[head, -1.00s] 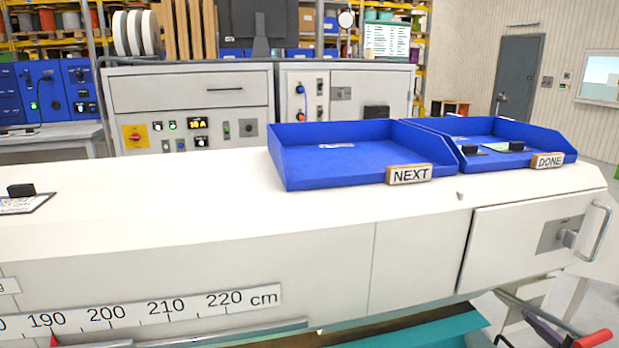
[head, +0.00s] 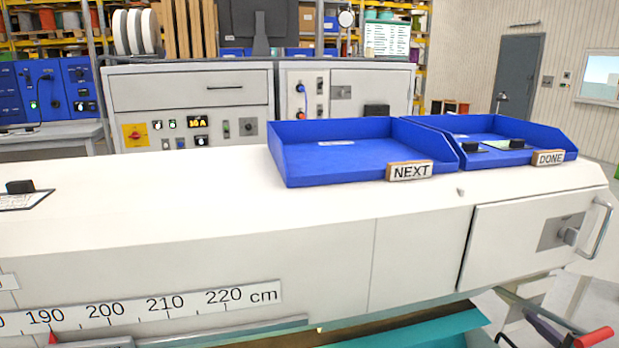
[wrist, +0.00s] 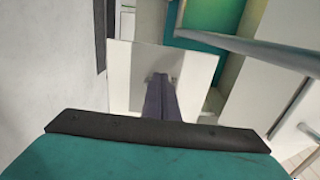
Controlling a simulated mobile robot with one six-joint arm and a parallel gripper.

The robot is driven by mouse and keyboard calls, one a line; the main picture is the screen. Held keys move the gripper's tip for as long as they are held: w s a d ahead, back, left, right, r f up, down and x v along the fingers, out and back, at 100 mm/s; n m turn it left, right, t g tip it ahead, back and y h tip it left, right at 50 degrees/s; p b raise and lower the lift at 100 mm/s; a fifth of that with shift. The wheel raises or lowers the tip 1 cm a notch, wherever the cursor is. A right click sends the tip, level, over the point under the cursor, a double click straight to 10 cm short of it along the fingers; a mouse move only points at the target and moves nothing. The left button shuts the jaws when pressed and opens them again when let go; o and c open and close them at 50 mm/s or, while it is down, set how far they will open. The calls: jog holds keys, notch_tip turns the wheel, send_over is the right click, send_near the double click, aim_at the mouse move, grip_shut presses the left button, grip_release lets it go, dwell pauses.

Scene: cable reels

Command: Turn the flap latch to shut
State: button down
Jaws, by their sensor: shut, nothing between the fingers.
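The flap (head: 515,245) is a pale panel at the right end of the white machine in the head view, and it looks closed. Its latch (head: 571,236) is a small metal knob on a grey plate, left of a bar handle. I cannot tell from its pose whether it is turned to shut. My gripper (wrist: 161,80) shows only in the wrist view, with its two dark fingers together and nothing seen between them. Their tips are in front of a pale panel (wrist: 200,72) with small grey metal parts by the tips. I cannot tell if they touch.
A curved bar handle (head: 602,228) stands out at the flap's right edge. Blue trays marked NEXT (head: 300,172) and DONE (head: 555,140) sit on the machine top. In the wrist view a grey rail (wrist: 245,46) crosses the upper right. A teal surface (head: 430,328) lies below the machine front.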

jog(key=shift+f+b, duration=0.4)
jog(key=shift+b, duration=0.9)
jog(key=shift+s+a+b, duration=0.1)
jog(key=shift+a+b, duration=0.25)
jog(key=shift+a, duration=0.1)
dwell(0.4)
jog(key=b+v, duration=0.1)
jog(key=v, duration=0.5)
dwell(0.4)
